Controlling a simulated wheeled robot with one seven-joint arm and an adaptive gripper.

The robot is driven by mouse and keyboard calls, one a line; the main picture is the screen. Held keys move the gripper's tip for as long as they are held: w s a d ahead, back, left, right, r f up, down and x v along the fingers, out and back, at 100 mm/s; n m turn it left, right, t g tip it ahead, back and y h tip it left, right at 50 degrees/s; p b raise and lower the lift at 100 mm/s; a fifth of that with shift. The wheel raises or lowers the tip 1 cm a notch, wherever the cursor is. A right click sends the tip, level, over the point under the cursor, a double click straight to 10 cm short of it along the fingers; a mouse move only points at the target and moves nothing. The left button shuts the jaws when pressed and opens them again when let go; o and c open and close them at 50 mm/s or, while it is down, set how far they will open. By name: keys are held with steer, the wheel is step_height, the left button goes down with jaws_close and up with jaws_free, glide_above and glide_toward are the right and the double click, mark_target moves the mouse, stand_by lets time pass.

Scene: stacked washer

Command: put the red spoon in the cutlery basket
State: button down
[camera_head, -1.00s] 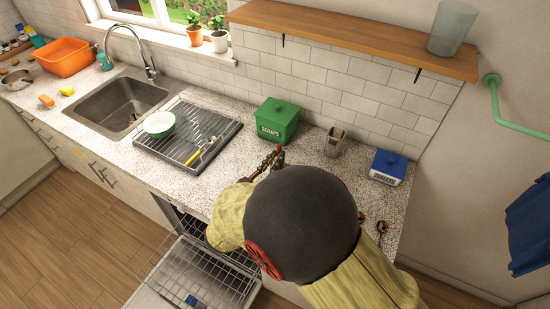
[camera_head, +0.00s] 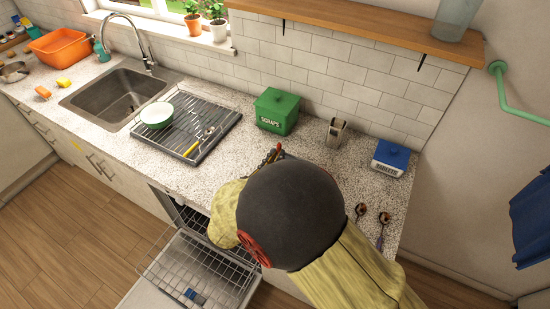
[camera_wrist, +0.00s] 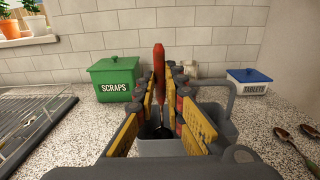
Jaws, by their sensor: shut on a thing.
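My gripper (camera_wrist: 160,115) is shut on the red spoon (camera_wrist: 158,68), which stands upright between the yellow-padded fingers in the wrist view. Its red handle points up and its lower end is dark and partly hidden. In the head view my gripper (camera_head: 271,156) is above the counter in front of the green box, largely hidden by my arm. In the wrist view the holder (camera_wrist: 190,68) is mostly hidden behind my right finger.
A green SCRAPS box (camera_head: 277,110) and a blue-lidded TABLETS box (camera_head: 391,158) flank the holder. Two spoons (camera_head: 361,210) (camera_head: 383,217) lie on the right counter. A dish rack (camera_head: 215,128) is at left. The dishwasher's lower rack (camera_head: 195,265) is pulled out. A shelf (camera_head: 350,32) hangs above.

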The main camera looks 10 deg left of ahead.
steer(key=c, duration=1.8)
jaws_free()
steer(key=v, duration=1.2)
